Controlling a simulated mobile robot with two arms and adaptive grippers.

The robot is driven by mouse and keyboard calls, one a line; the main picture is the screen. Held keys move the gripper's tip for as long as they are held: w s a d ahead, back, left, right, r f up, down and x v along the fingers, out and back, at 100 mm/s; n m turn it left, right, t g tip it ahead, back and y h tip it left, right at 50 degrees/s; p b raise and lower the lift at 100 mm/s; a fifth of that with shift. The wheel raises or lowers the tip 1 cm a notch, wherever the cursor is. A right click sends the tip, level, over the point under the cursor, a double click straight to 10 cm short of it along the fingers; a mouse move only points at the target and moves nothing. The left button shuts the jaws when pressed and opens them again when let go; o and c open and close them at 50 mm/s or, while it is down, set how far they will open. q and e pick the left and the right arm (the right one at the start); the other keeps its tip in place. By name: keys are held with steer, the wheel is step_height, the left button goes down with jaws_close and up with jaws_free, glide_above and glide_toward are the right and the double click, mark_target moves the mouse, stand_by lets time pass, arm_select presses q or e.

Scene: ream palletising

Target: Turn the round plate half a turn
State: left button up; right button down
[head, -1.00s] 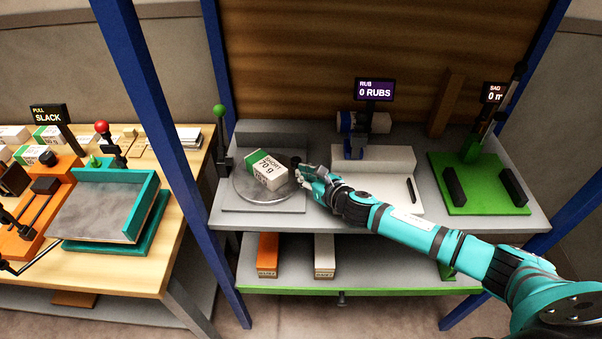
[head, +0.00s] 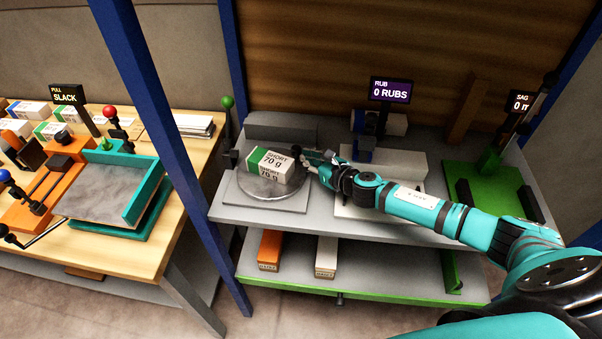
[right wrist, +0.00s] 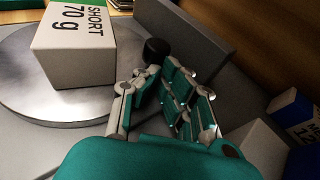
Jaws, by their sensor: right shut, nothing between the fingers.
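The round plate (head: 275,194) is a grey disc on a square base at the left of the shelf. It also shows in the right wrist view (right wrist: 22,85). A white ream with a green end, marked SHORT 70 g (head: 272,165), lies on it; its label shows in the right wrist view (right wrist: 80,60). A black knob (head: 296,151) stands at the plate's right rear edge, also in the right wrist view (right wrist: 156,51). My right gripper (head: 310,160) is shut and empty, its fingertips close beside the knob; I cannot tell if they touch. My left gripper is out of view.
A grey block (head: 280,126) stands behind the plate. A green-knobbed lever (head: 228,108) and blue post (head: 170,130) are at its left. A white block station with the RUBS display (head: 391,90) and a green stand (head: 500,190) are at the right.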

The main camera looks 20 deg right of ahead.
mark_target(297, 145)
steer(key=shift+w, duration=1.6)
steer(key=shift+w+a+p, duration=0.2)
steer(key=shift+w+a, duration=0.05)
steer(key=shift+w, duration=0.5)
steer(key=shift+w+a+p, duration=0.2)
steer(key=shift+w+a, duration=0.05)
steer(key=shift+w, duration=0.5)
